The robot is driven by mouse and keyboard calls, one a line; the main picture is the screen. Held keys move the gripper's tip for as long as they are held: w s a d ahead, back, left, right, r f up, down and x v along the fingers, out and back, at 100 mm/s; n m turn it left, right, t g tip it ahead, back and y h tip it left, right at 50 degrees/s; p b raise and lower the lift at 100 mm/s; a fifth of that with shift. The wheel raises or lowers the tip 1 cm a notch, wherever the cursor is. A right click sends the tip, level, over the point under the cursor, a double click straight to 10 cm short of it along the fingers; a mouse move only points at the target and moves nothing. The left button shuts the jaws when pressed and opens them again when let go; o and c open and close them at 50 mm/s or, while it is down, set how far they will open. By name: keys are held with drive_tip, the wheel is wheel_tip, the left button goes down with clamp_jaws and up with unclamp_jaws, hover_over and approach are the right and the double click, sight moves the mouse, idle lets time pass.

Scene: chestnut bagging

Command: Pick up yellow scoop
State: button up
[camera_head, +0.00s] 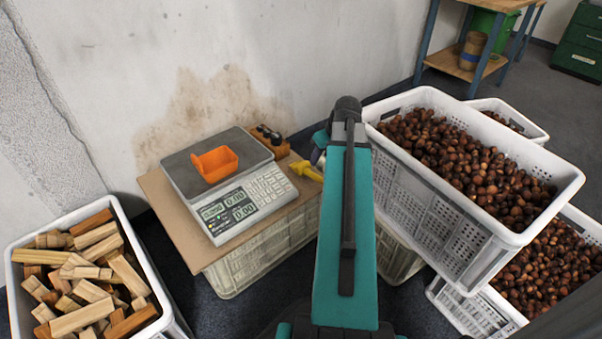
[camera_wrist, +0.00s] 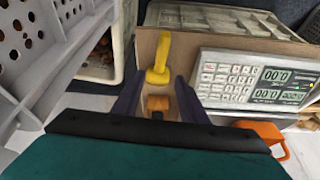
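The yellow scoop (camera_head: 306,170) lies on the brown board beside the scale, partly hidden by my arm in the head view. In the wrist view the yellow scoop (camera_wrist: 160,58) shows whole, with its narrow part pointing up the picture and its wider end toward my fingers. My gripper (camera_wrist: 158,82) is open, with its two dark fingers apart and nothing held between them. The scoop's wider end appears just beyond the fingertips, in line with the gap. I cannot tell the height of the fingers above the board. In the head view my arm mostly hides the gripper.
The scale (camera_head: 229,186) carries an orange scoop (camera_head: 214,163). A small wooden block with dark weights (camera_head: 269,139) stands close behind the yellow scoop. A chestnut crate (camera_head: 437,208) rises close on the right, above another chestnut crate (camera_head: 468,312). A white crate (camera_head: 16,285) of wood pieces stands left.

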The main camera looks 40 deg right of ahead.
sight(312, 172)
drive_tip(key=b+x, duration=0.3)
drive_tip(key=x, duration=0.5)
drive_tip(key=shift+f, duration=0.25)
drive_tip(key=shift+b+x, duration=1.9)
drive_tip(key=shift+x, duration=0.7)
clamp_jaws()
drive_tip(key=shift+r, duration=0.1)
drive_tip(key=shift+r+p, duration=2.5)
drive_tip(key=shift+r, duration=2.5)
